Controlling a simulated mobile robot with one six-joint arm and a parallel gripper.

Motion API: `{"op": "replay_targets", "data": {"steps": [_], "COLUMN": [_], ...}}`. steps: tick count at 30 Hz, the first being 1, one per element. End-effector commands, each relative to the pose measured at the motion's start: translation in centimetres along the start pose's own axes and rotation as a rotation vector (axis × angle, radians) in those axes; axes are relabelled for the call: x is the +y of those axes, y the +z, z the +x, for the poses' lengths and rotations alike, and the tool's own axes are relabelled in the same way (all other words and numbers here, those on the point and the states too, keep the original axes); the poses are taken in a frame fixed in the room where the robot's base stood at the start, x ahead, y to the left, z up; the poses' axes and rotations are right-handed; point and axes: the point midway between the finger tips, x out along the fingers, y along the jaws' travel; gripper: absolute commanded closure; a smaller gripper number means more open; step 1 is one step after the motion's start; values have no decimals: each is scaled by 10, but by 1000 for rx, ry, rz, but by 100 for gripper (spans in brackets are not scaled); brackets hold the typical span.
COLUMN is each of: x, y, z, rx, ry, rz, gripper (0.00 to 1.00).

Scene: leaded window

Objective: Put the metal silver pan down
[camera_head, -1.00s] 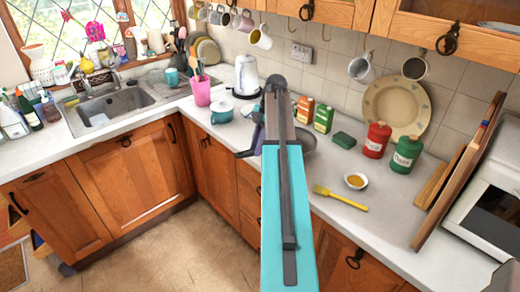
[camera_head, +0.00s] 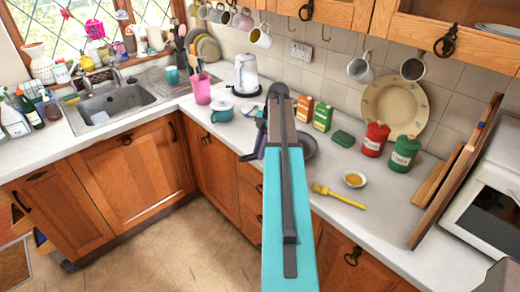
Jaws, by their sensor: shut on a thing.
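The metal silver pan (camera_head: 309,147) shows only as a grey curved edge to the right of my arm, over the counter. My arm hides the rest of it, including how it meets the counter. My gripper (camera_head: 250,154) is mostly hidden behind my arm. Only a dark, purplish part of it sticks out on the left, near the counter's front edge. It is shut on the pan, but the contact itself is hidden.
Behind the pan are an orange box (camera_head: 304,108), a green box (camera_head: 323,117) and a green sponge (camera_head: 343,139). Red (camera_head: 375,139) and green (camera_head: 404,153) canisters, a small bowl (camera_head: 354,179) and a yellow brush (camera_head: 339,196) lie right. A teal-lidded pot (camera_head: 222,111) stands left.

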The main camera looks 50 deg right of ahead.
Motion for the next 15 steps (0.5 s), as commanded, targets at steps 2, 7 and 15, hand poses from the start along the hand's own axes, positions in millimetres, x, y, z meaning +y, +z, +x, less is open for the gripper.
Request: {"op": "replay_targets", "data": {"steps": [2, 7, 15], "x": [0, 0, 0], "y": [1, 1, 1], "z": [2, 4, 5], "rx": [-1, -1, 0], "ry": [1, 2, 0], "rz": [0, -1, 0], "gripper": [100, 100, 60]}}
